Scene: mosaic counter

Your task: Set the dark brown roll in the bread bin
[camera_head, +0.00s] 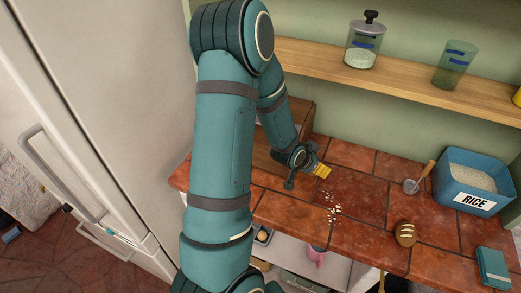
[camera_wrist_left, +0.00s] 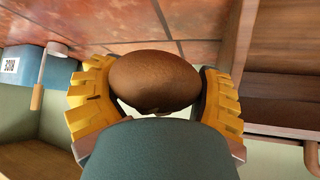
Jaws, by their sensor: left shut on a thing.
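The dark brown roll (camera_wrist_left: 155,80) is smooth and oval. It sits between the yellow padded fingers of my left gripper (camera_wrist_left: 155,92), which is shut on it. In the head view my left gripper (camera_head: 322,171) is over the counter, just right of the wooden bread bin; the roll cannot be made out there. The bread bin (camera_head: 302,111) stands at the back left of the counter, largely hidden by my left arm. Its brown wood shows at the right of the wrist view (camera_wrist_left: 285,45), beside the gripper. My right gripper is not in view.
A scored lighter roll (camera_head: 405,233), a teal book (camera_head: 493,268), a scoop (camera_head: 412,185) and a blue rice tub (camera_head: 470,182) are on the right of the tiled counter. Crumbs (camera_head: 333,212) lie mid-counter. A shelf (camera_head: 400,82) with a jar runs above. A fridge (camera_head: 95,110) stands left.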

